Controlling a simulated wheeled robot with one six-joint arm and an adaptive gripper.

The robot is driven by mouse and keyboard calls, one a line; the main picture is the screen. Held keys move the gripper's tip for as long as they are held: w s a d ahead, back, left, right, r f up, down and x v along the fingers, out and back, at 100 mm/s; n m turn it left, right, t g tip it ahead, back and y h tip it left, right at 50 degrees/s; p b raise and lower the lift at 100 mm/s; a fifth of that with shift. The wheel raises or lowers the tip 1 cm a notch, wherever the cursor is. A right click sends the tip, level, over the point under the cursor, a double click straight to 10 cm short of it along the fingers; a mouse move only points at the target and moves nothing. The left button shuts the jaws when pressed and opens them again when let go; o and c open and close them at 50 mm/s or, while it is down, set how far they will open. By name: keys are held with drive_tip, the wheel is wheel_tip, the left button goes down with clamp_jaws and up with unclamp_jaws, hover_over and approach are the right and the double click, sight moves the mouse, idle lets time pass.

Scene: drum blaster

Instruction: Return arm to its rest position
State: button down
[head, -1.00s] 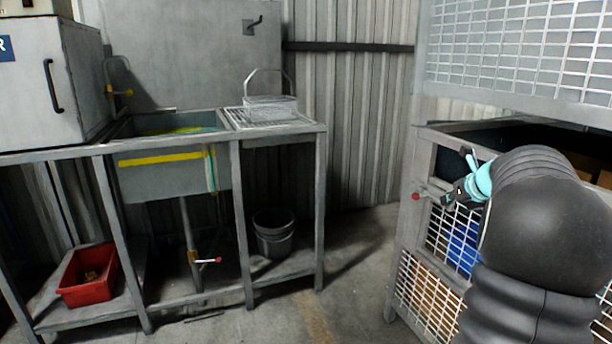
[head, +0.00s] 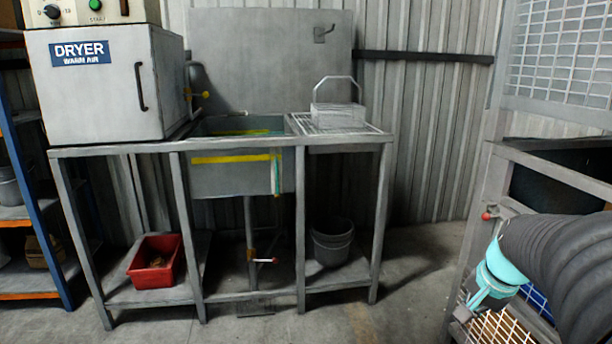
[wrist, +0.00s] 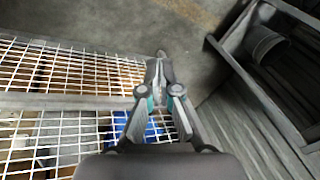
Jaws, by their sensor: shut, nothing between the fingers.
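My gripper (wrist: 160,85) is shut and empty in the wrist view, its fingertips together above the concrete floor, beside a white wire mesh panel. In the head view my arm comes in from the right edge. Its dark ribbed sleeve and a teal wrist band show in front of the mesh cage at lower right.
A mesh cage (head: 497,165) with a red-knobbed latch (head: 487,216) stands close at the right. A sink bench (head: 300,170) holds a dryer (head: 95,95) and a wire basket (head: 337,113). A red bin (head: 155,262) and grey bucket (head: 333,245) sit below. The floor (head: 420,270) between is clear.

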drive_tip(key=s+a+r+n, duration=0.1)
drive_tip(key=s+a+n, duration=0.4)
drive_tip(key=a, duration=0.4)
drive_tip(key=s+a+r+n+t, duration=0.1)
drive_tip(key=s+a+n, duration=0.5)
drive_tip(key=s+a, duration=0.2)
drive_tip(key=shift+s+a+t, duration=0.25)
drive_tip(key=shift+a+t, duration=0.05)
drive_tip(key=shift+a, duration=0.85)
drive_tip(key=shift+d, duration=0.1)
